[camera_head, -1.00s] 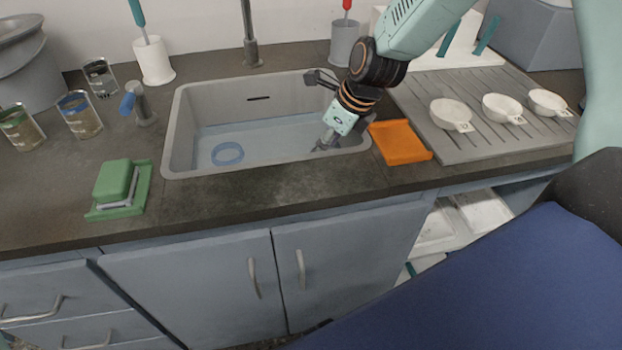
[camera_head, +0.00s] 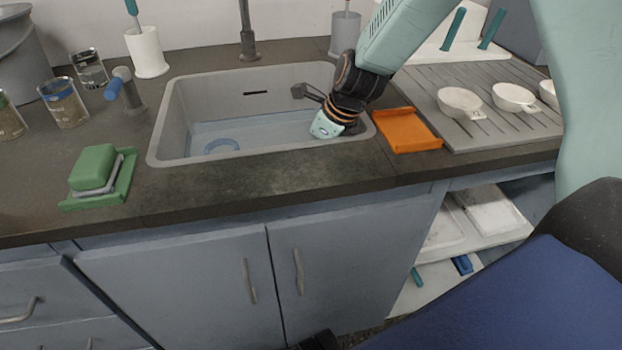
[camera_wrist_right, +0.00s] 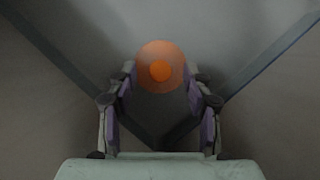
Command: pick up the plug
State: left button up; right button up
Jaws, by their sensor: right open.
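The plug (camera_wrist_right: 160,68) is a round orange disc with a brighter centre in the right wrist view. My right gripper (camera_wrist_right: 161,82) is open, with one finger on each side of the plug's near edge. I cannot tell whether the fingers touch it. In the head view my right arm reaches down into the right end of the grey sink (camera_head: 172,125). The wrist hides the plug there, and the fingertips cannot be made out. My left gripper is not in view.
A blue ring (camera_head: 222,146) lies in the sink's left part, in what looks like shallow water. An orange tray (camera_head: 407,131) sits right of the sink, a green holder (camera_head: 98,178) front left. White dishes (camera_head: 460,101) stand on the drainboard (camera_head: 495,135). The front counter strip is clear.

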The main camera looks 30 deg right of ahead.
jog(key=shift+w+f, duration=0.1)
jog(key=shift+f, duration=0.3)
jog(key=shift+a, duration=0.1)
grip_shut()
